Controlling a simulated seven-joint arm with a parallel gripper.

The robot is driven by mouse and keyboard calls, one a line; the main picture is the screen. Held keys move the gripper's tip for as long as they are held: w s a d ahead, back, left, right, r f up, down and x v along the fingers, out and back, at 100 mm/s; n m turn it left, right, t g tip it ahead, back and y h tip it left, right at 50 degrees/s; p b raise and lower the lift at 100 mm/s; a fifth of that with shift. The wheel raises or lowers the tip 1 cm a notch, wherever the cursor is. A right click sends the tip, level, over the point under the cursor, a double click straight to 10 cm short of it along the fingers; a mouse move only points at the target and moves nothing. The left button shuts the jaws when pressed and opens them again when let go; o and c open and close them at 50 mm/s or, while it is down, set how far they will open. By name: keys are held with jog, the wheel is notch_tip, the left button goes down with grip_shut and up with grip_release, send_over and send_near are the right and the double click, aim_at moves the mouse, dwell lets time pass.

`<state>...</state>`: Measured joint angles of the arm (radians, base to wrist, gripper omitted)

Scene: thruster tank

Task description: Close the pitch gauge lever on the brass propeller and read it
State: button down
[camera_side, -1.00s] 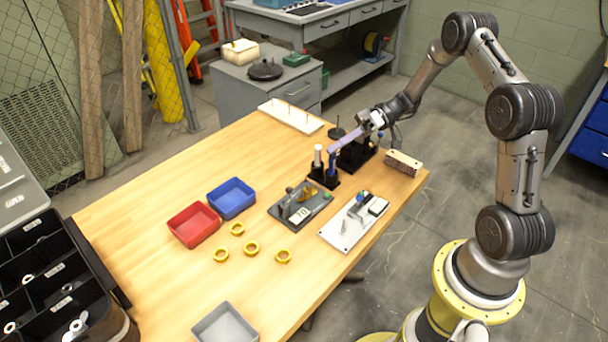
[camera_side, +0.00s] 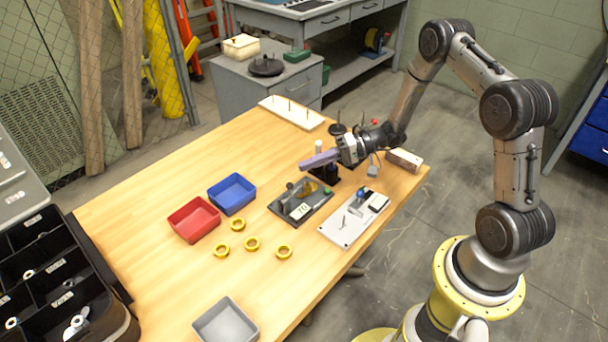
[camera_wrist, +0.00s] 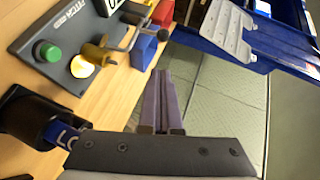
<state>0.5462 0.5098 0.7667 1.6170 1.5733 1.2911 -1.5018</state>
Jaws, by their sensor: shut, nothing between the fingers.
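The pitch gauge (camera_side: 318,208) is a dark grey plate on the bench with the brass propeller (camera_side: 308,187), a green button and a white label. In the wrist view the gauge (camera_wrist: 35,25) is at the upper left, with the brass propeller (camera_wrist: 100,54) and the metal lever (camera_wrist: 127,42) standing on it. I cannot tell the lever's exact position. My gripper (camera_side: 303,165) is shut and empty, above the bench behind the gauge. Its purple fingers (camera_wrist: 160,75) point past the lever's right side in the wrist view, apart from it.
A black holder (camera_side: 325,176) stands right behind the gauge, partly under my gripper. A white plate (camera_side: 340,230) with small parts lies to the right. Red (camera_side: 194,220) and blue (camera_side: 232,194) trays and several yellow rings (camera_side: 251,244) lie to the left.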

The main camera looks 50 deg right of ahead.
jog(key=shift+s+a+f, duration=0.15)
jog(key=shift+a+f, duration=0.05)
jog(key=shift+a, duration=0.35)
jog(key=shift+s+a+f, duration=0.15)
jog(key=shift+a, duration=0.4)
jog(key=shift+s+a+f, duration=0.15)
jog(key=shift+a+f, duration=0.05)
jog(key=shift+a, duration=0.35)
